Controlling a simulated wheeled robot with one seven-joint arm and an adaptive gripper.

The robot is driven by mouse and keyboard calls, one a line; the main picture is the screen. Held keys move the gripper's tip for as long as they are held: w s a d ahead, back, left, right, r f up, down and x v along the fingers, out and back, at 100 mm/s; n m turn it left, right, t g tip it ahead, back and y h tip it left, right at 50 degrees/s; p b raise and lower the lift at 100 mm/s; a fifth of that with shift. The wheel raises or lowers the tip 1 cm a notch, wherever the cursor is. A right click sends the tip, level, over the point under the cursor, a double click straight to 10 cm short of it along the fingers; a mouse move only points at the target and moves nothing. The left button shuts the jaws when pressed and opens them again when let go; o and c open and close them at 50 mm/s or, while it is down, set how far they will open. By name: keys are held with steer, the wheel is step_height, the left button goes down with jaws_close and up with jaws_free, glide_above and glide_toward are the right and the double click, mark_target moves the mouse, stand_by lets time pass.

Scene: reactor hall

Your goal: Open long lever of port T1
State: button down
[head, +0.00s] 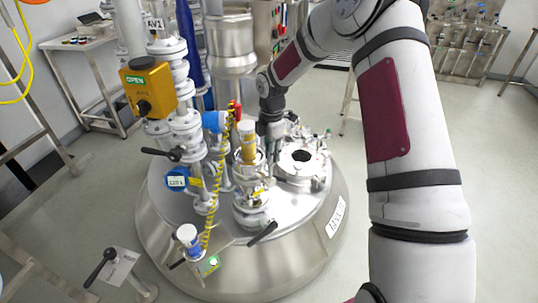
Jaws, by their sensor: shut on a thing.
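My gripper (268,136) is small in the head view, pointing down over the vessel lid just left of a round port (301,160). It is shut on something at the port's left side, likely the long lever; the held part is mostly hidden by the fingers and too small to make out. The port has a bright metal ring with a dark opening in the middle, and small clamps and fittings around it. I cannot read a T1 mark on it.
A sight-glass fitting with a yellowish tube (248,143) stands close left of my gripper. The yellow box marked OPEN (147,86), valve pipes and a yellow coiled hose (211,222) crowd the left. A black-handled lever (263,233) sticks out at the front of the steel vessel (285,270).

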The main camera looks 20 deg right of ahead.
steer(key=shift+d, duration=0.3)
steer(key=c, duration=1.5)
jaws_free()
steer(key=shift+a+r, duration=0.1)
steer(key=shift+r, duration=0.3)
step_height(320, 180, up, 11)
steer(key=shift+r, duration=0.1)
